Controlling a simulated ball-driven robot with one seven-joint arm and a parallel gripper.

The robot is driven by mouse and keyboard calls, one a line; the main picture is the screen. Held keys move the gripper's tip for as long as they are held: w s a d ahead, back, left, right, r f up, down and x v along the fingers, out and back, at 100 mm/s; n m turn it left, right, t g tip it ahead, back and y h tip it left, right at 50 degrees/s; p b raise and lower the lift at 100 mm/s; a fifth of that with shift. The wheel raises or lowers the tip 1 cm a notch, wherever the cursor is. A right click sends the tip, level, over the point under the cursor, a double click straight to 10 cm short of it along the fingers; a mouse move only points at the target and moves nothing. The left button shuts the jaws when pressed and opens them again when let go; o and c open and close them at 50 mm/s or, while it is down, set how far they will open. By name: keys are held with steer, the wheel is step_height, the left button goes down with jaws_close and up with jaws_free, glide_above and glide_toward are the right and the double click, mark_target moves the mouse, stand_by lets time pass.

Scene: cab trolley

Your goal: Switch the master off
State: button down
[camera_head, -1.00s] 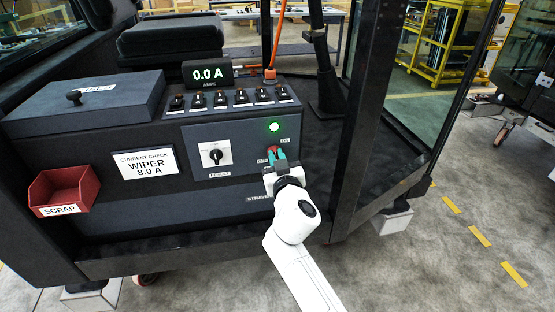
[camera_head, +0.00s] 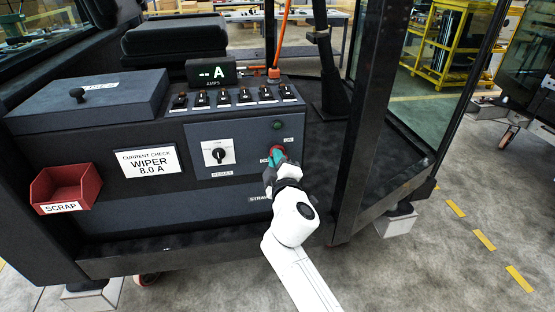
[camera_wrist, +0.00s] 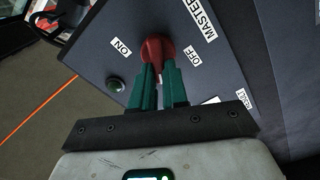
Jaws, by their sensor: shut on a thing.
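The red master switch handle (camera_wrist: 156,50) sits on the dark panel between an ON label (camera_wrist: 121,47) and an OFF label (camera_wrist: 193,56) in the wrist view. A MASTER label (camera_wrist: 200,17) is beside it. My gripper (camera_wrist: 158,72) is shut on the red handle with its green fingers. In the head view my gripper (camera_head: 274,158) covers most of the switch. The round indicator lamp (camera_head: 277,125) above it is dark green and unlit. The amps display (camera_head: 211,72) reads "-- A".
A rotary result knob (camera_head: 218,155) is left of the switch. A row of small toggle switches (camera_head: 223,99) lies above. A red scrap bin (camera_head: 65,187) hangs at the left, and a dark cab post (camera_head: 361,120) stands close to the right of my arm.

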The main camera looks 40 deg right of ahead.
steer(key=n, duration=0.5)
steer(key=shift+w+a+f+n+p, duration=0.1)
steer(key=shift+f+n+p, duration=0.2)
steer(key=shift+f, duration=0.05)
stand_by(0.4)
steer(key=c, duration=1.1)
jaws_free()
steer(key=shift+c, duration=0.2)
steer(key=b+v, duration=0.1)
steer(key=v, duration=1)
steer(key=shift+w, duration=0.1)
